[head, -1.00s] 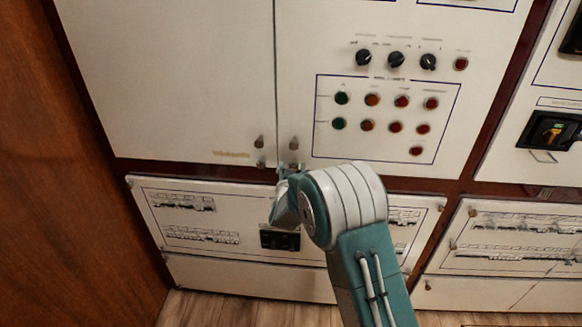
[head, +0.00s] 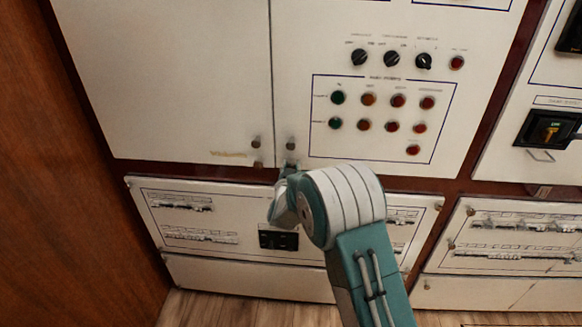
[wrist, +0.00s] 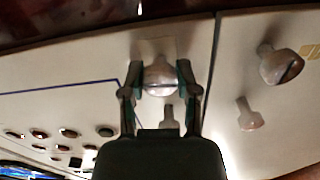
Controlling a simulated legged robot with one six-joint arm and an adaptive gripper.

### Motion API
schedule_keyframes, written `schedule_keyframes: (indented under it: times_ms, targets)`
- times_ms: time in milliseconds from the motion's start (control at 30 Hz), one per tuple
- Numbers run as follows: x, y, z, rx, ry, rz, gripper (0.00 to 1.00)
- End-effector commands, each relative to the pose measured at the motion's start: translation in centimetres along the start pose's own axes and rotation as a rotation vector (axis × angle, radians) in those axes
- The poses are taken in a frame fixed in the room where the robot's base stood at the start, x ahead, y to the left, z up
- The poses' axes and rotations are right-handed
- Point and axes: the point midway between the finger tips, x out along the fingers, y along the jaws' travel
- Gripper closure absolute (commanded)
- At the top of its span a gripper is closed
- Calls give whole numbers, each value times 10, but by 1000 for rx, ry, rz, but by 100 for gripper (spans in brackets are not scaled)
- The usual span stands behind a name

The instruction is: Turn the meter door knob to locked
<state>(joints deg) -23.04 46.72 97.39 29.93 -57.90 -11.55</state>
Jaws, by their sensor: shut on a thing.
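My gripper (wrist: 158,82) is shut on a metal knob (wrist: 160,76), with one finger on each side of it. In the head view my gripper (head: 290,168) reaches the lower knob on the white door panel with the buttons, just right of the door seam. The knob's upper neighbour (head: 291,144) sits on the same door and is free. The fingers largely cover the held knob in the head view. I cannot tell from its face which way it is turned.
Two more knobs, upper (head: 256,142) and lower (head: 258,164), sit on the left door (head: 170,80). Rotary switches (head: 391,59) and coloured buttons (head: 369,99) are above right. A breaker panel (head: 225,200) lies below. A brown wooden wall (head: 75,200) stands at the left.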

Motion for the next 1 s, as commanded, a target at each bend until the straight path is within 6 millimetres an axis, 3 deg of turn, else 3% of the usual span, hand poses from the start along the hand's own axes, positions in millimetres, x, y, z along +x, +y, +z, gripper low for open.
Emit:
schedule_keyframes:
  times_ms: [1000]
  targets:
    - [0,2,1,915,-1,0,100]
